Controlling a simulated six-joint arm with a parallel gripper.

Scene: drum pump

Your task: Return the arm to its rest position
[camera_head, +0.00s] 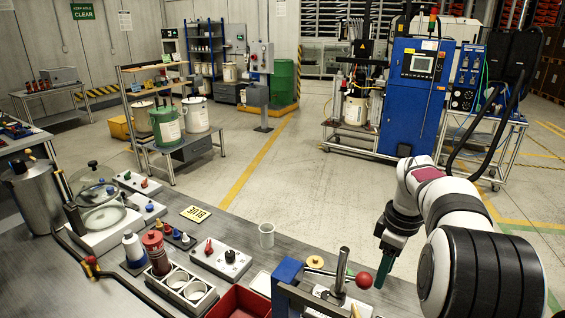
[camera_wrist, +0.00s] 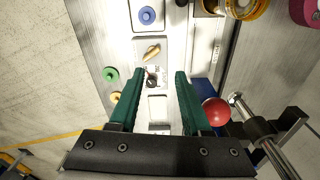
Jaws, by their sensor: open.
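My gripper (camera_head: 383,272) hangs from my white and black arm at the right of the head view, its green fingers pointing down over the right end of the workbench (camera_head: 330,240). In the wrist view the two green fingers of my gripper (camera_wrist: 160,75) stand apart with nothing held between them. Beyond and below the fingers are a light panel with a small brass-coloured part (camera_wrist: 152,51) and a dark knob. I cannot tell the exact height of the fingertips above the bench.
A lever with a red ball (camera_head: 363,280) on a blue press stands just left of my gripper; the ball (camera_wrist: 215,111) is right of the fingers in the wrist view. A white cup (camera_head: 266,236) and a red bin (camera_head: 240,302) are further left. Open floor lies beyond the bench.

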